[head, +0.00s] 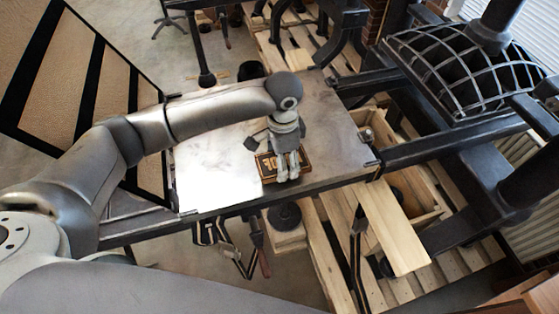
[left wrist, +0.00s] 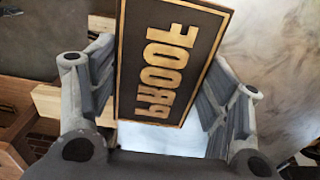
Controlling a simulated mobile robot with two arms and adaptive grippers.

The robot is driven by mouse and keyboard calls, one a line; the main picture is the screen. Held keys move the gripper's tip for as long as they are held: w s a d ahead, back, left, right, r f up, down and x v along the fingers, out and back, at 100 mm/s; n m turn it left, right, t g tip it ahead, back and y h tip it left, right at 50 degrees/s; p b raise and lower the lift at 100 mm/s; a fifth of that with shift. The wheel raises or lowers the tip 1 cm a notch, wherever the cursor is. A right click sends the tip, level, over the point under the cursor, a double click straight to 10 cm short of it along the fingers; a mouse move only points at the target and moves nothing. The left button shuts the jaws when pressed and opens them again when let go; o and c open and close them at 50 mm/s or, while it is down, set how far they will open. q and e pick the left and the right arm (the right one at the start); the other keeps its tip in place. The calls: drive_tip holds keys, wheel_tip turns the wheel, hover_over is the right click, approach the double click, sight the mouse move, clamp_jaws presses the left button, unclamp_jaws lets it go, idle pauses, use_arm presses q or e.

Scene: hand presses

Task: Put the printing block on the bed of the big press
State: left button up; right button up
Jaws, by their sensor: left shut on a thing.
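The printing block (head: 266,164) is a small dark plate with a tan edge and raised tan letters reading PROOF, which show clearly in the left wrist view (left wrist: 183,60). My left gripper (head: 287,172) points down over the block and is shut on it, with one finger on each side (left wrist: 155,95). The fingers hide part of the block in the head view. The block is at the front middle of the flat metal bed of the big press (head: 325,128); whether it touches the bed or hangs just above it is unclear. My right gripper is not in view.
A white bright patch (head: 215,175) covers the bed's front left. The press's dark frame and caged weight (head: 465,70) stand to the right. Wooden pallets and a loose board (head: 395,225) lie below. The bed's right part is clear.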

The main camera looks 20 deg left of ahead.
use_arm(q)
drive_tip(key=shift+w+a+f, duration=0.1)
drive_tip(key=shift+f, duration=0.1)
drive_tip(key=shift+w+a+f, duration=0.15)
drive_tip(key=shift+a+f, duration=0.1)
wheel_tip(320, 180, down, 3)
drive_tip(key=shift+w+a+f+p, duration=0.1)
drive_tip(key=shift+p, duration=0.95)
drive_tip(key=shift+f, duration=0.15)
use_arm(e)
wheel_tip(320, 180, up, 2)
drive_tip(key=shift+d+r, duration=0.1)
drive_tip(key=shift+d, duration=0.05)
use_arm(q)
drive_tip(key=o, duration=1.3)
drive_tip(key=shift+f, duration=0.15)
drive_tip(key=shift+c, duration=0.2)
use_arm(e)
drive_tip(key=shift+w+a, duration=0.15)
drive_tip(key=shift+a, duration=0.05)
